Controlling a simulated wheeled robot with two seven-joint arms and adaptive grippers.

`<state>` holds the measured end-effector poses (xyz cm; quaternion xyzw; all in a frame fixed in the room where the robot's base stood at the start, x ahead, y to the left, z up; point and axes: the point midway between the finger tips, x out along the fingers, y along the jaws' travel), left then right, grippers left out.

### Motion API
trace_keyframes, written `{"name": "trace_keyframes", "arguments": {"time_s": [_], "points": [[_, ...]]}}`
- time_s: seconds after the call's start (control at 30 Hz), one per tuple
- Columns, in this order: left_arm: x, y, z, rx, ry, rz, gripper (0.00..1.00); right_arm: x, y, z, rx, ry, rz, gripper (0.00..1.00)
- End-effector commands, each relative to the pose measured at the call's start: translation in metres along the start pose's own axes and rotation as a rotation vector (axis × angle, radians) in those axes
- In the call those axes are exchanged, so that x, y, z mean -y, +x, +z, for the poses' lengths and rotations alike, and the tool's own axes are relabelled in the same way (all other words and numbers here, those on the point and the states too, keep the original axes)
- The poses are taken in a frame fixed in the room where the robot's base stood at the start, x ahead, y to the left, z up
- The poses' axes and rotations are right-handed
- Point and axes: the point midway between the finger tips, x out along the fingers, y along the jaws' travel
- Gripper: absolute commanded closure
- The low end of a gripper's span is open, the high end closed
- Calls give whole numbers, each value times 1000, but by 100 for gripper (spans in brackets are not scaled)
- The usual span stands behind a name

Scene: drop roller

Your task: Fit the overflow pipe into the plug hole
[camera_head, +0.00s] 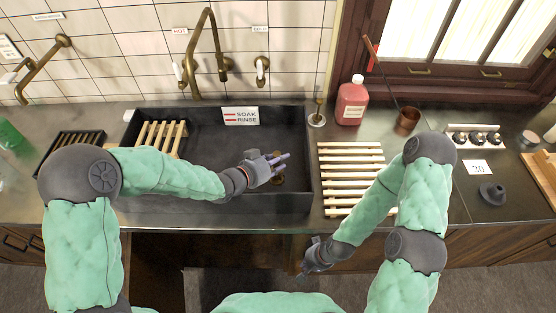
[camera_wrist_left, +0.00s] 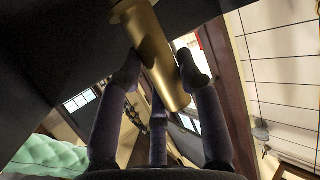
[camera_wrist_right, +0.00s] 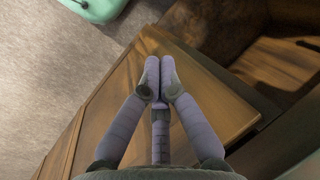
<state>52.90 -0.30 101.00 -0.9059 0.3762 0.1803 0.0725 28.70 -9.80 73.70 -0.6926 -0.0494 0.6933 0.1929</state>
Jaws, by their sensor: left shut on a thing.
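The overflow pipe (camera_wrist_left: 158,58) is a brass tube. In the left wrist view it lies slanted between the fingers of my left gripper (camera_wrist_left: 160,75), which is shut on it. One end has a wider collar near a dark surface. In the head view my left gripper (camera_head: 279,163) is over the right part of the dark sink (camera_head: 215,150). A small brass patch (camera_head: 277,181) shows just below its fingers; I cannot tell whether it is the pipe or the plug hole. My right gripper (camera_head: 304,270) is empty in front of the counter, its fingertips together in the right wrist view (camera_wrist_right: 160,72).
A wooden rack (camera_head: 161,138) sits at the sink's left, and a slatted rack (camera_head: 350,160) lies right of it. A tall brass tap (camera_head: 206,50) stands behind. A red bottle (camera_head: 352,101) and a copper cup (camera_head: 407,121) stand at the back right.

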Motion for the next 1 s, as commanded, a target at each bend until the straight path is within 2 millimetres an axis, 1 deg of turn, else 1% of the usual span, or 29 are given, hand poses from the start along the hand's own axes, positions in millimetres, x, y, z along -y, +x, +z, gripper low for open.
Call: {"name": "trace_keyframes", "arguments": {"time_s": [1.0], "points": [[0, 9, 21, -1, 0, 0, 100, -6, 18, -1, 0, 0, 0, 100]]}}
